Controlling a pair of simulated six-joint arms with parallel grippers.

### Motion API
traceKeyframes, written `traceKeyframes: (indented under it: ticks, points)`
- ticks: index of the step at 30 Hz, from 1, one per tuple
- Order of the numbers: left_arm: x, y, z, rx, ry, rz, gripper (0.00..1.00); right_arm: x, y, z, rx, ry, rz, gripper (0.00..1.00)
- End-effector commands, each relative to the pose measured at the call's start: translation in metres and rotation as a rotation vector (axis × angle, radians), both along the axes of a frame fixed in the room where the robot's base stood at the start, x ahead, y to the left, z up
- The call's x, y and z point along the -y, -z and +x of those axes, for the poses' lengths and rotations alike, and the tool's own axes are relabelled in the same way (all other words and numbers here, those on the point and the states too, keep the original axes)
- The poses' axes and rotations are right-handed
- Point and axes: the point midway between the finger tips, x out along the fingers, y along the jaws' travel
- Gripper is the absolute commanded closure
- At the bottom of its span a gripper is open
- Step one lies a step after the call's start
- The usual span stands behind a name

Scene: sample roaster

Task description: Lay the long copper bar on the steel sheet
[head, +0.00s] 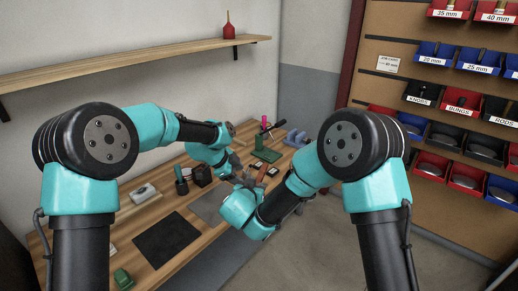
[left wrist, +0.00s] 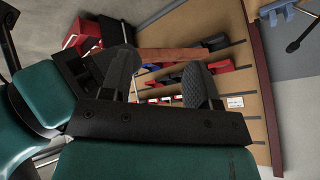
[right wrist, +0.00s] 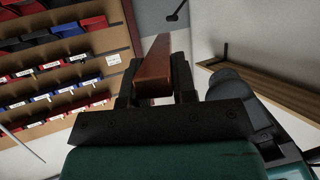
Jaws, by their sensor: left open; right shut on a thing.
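The long copper bar (right wrist: 155,70) is held between the fingers of my right gripper (right wrist: 155,85), which is shut on it. In the left wrist view, the bar (left wrist: 172,54) stretches across just beyond the fingertips of my left gripper (left wrist: 160,68), which is open and empty. In the head view, the bar (head: 261,172) shows as a small reddish-brown piece above the bench, beside both grippers. My left gripper (head: 236,165) is close to my right gripper (head: 245,181). A flat grey sheet, apparently the steel sheet (head: 206,208), lies on the bench, partly hidden by my right arm.
A black mat (head: 168,240) lies left of the sheet on the wooden bench. A dark box (head: 202,175) and a cup stand behind the sheet. A green stand (head: 266,153) is farther back. A shelf (head: 120,68) is on the wall; a bin rack (head: 450,130) stands right.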

Motion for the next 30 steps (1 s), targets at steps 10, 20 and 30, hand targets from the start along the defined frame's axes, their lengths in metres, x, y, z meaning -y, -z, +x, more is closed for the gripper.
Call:
traceKeyframes:
  ticks: [10, 20, 30]
  points:
    - [0.051, -0.058, 0.011, 0.248, 0.625, 0.199, 0.45, 0.0, -0.001, 0.0, 0.003, 0.0, 0.0, 1.0]
    - [0.071, -0.073, 0.016, 0.348, 1.276, 0.472, 0.45, 0.0, -0.001, 0.0, 0.003, 0.0, 0.0, 1.0]
    - [0.078, -0.091, 0.019, 0.341, 1.694, 0.623, 0.45, 0.0, -0.001, 0.0, 0.003, 0.0, 0.0, 1.0]
